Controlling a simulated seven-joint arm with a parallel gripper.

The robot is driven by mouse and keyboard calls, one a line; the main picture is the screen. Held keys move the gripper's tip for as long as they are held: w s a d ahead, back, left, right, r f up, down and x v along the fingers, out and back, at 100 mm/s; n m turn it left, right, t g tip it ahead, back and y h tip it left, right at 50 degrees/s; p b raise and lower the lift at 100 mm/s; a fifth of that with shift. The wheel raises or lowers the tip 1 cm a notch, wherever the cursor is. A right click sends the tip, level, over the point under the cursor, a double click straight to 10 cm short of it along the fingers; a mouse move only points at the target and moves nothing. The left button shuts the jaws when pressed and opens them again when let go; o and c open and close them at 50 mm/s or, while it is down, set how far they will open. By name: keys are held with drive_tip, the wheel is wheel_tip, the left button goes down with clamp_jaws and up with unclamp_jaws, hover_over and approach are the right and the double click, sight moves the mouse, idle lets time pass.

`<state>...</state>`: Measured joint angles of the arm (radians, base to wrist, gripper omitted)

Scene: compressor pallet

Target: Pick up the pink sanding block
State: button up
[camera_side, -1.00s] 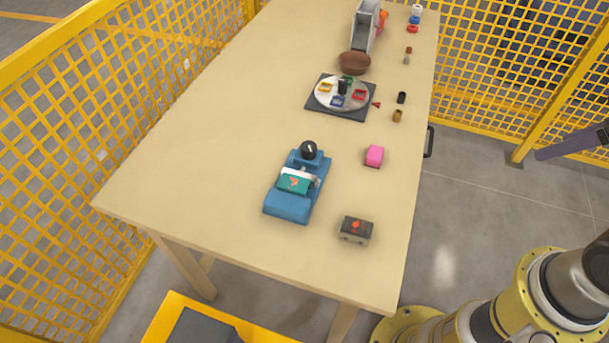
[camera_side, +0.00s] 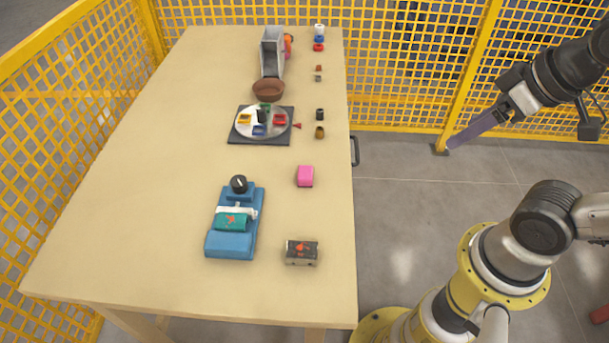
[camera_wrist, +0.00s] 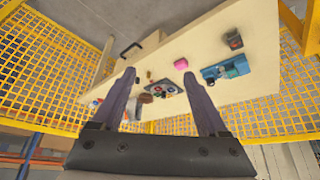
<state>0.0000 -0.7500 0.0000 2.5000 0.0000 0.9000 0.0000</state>
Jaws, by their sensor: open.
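The pink sanding block (camera_side: 305,176) lies on the wooden table (camera_side: 160,170), close to its right edge in the side view. In the wrist view the pink sanding block (camera_wrist: 181,64) shows beyond the fingertips, toward the upper middle. My gripper (camera_side: 452,146) is off the table's right side in the side view, well apart from the block. In the wrist view my gripper (camera_wrist: 163,76) has its two long dark fingers spread, with nothing held between them.
A blue device (camera_side: 235,225) and a small dark box (camera_side: 301,252) stand nearer the front. A dark square board (camera_side: 286,136) with a round dial, a brown bowl (camera_side: 268,90) and small cylinders lie farther back. Yellow mesh fencing (camera_side: 400,60) encloses the left and back. The table's left middle is clear.

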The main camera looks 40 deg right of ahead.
drive_tip(key=o, duration=0.3)
idle(0.5)
